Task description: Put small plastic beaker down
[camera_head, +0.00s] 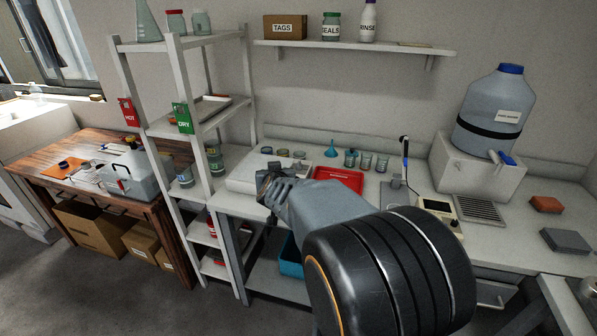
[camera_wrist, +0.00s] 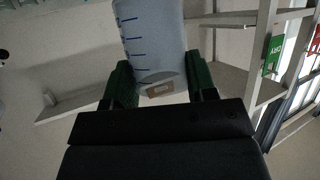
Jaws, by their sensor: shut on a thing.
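The small plastic beaker (camera_wrist: 152,42) is translucent and pale, with blue graduation lines and a small tan label. In the wrist view it sits between the two green finger pads of my gripper (camera_wrist: 152,85), which is shut on it. Its upper part runs out of the top of that view. In the head view my gripper (camera_head: 270,184) is near the left end of the white bench, over or beside a white tray (camera_head: 240,178). I cannot make out the held beaker there.
A red tray (camera_head: 339,180) and several small glass vessels stand behind my arm. The shelf rack (camera_head: 176,130) with red and green tags stands left of my gripper. A soldering-like station (camera_head: 440,213) and a large water carboy (camera_head: 493,110) are to the right.

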